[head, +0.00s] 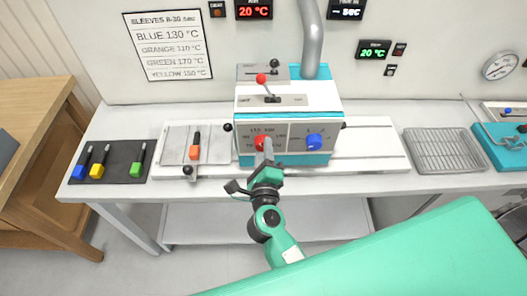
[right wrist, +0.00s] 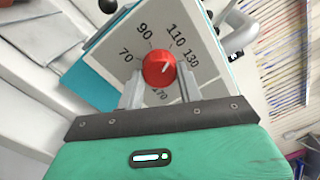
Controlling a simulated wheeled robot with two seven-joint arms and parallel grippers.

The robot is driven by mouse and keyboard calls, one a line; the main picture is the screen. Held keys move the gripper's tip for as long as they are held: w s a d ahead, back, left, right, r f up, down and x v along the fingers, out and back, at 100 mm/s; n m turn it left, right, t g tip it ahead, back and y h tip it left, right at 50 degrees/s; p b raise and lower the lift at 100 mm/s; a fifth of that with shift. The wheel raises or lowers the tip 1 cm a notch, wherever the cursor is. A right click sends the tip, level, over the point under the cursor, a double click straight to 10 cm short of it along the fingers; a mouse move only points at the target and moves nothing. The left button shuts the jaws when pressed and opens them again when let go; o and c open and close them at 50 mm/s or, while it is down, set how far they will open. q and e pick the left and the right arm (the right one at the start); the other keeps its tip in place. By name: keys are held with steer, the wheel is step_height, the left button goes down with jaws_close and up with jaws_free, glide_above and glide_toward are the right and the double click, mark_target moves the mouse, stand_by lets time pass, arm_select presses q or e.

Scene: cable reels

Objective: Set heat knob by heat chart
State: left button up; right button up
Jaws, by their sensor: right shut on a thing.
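The red heat knob (head: 262,142) is on the front of the teal and white machine (head: 290,103), with a ring of printed numbers around it. My right gripper (head: 266,152) is shut on this knob; in the right wrist view its fingers flank the red knob (right wrist: 159,69). The knob's white mark points up and right there, towards the 110 and 130 side; the exact setting is hard to tell. The heat chart (head: 168,45) on the wall reads blue 130, orange 110, green 170, yellow 150 °C. My left gripper is not in view.
A blue knob (head: 314,141) sits right of the red one. An orange-handled piece (head: 195,148) lies on the plate at left. Blue, yellow and green pieces lie on a dark mat (head: 122,150). A red display (head: 254,11) reads 20 °C. A wire rack (head: 444,151) stands right.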

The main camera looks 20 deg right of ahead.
steer(key=shift+f, duration=0.1)
steer(key=o, duration=1)
steer(key=shift+s, duration=0.1)
steer(key=b+v, duration=0.5)
steer(key=v, duration=0.8)
steer(key=shift+s+a, duration=0.15)
steer(key=shift+s, duration=0.15)
steer(key=shift+f, duration=0.15)
